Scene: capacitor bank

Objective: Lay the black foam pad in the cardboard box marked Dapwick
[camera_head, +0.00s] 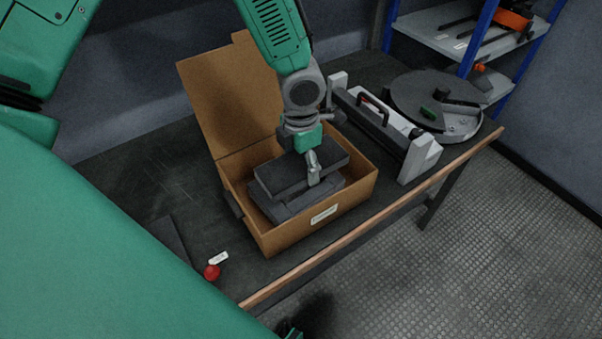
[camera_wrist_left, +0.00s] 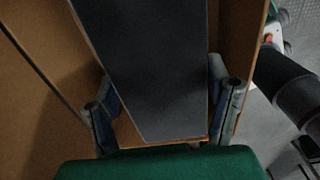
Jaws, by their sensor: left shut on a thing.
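The cardboard box (camera_head: 325,227) stands open on the bench, its lid tipped back. A white label is on its front wall, too small to read. My left gripper (camera_head: 313,178) reaches down into the box and is shut on the black foam pad (camera_head: 282,180). The pad is slightly tilted, above another dark block (camera_head: 330,193) inside the box; I cannot tell whether they touch. In the left wrist view the pad (camera_wrist_left: 155,65) runs between the two fingers, with brown box walls on both sides. My right gripper is not in view.
A grey device with a handle (camera_head: 408,150) and a round dark disc (camera_head: 425,97) stand right of the box. A wooden strip edges the bench.

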